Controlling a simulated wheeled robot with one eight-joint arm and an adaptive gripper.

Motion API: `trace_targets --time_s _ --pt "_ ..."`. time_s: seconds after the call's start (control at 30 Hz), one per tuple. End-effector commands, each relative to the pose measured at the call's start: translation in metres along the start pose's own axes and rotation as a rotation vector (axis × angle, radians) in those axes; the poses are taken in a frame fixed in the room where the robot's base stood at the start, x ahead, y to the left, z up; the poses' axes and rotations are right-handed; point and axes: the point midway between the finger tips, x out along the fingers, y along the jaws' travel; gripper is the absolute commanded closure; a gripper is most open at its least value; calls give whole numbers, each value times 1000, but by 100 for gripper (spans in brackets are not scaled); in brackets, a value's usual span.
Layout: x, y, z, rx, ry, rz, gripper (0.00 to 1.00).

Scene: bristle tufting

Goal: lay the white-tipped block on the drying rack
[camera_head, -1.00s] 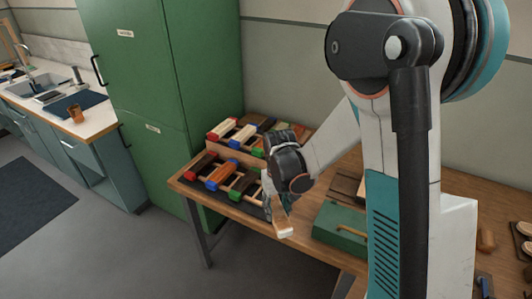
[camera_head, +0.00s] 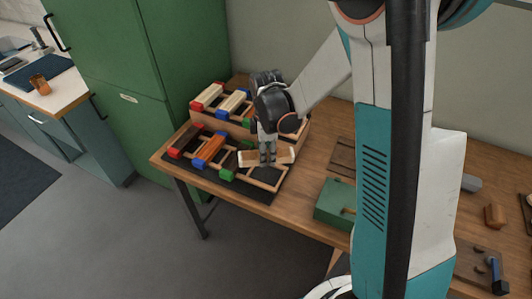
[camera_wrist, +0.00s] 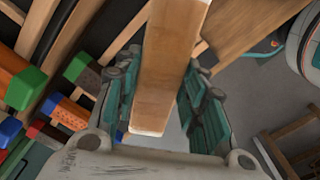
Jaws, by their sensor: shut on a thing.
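The white-tipped block (camera_head: 282,157) is plain pale wood with white at its end. My gripper (camera_head: 267,158) is shut on it near its middle and holds it roughly level, crosswise in the head view. In the wrist view the block (camera_wrist: 168,70) runs between my fingers (camera_wrist: 165,110), with a white end towards the palm. The low wooden rack (camera_head: 262,184) lies under and in front of the block, with open slots at its right end. I cannot tell whether the block touches the rack.
Blocks with red, blue and green ends (camera_head: 210,150) fill the rack's left part. A raised rack (camera_head: 235,130) with more coloured blocks stands behind. A green box (camera_head: 335,203) sits to the right on the wooden table (camera_head: 318,160). A green cabinet (camera_head: 150,70) stands to the left.

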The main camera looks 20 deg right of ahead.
Motion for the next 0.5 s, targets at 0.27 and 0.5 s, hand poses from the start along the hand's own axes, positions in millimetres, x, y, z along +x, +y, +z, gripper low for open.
trace_targets --time_s 0.27,0.5 --pt "2 2 0 -476 0 -1 90" --pt "4 3 -1 -828 -1 -1 90"
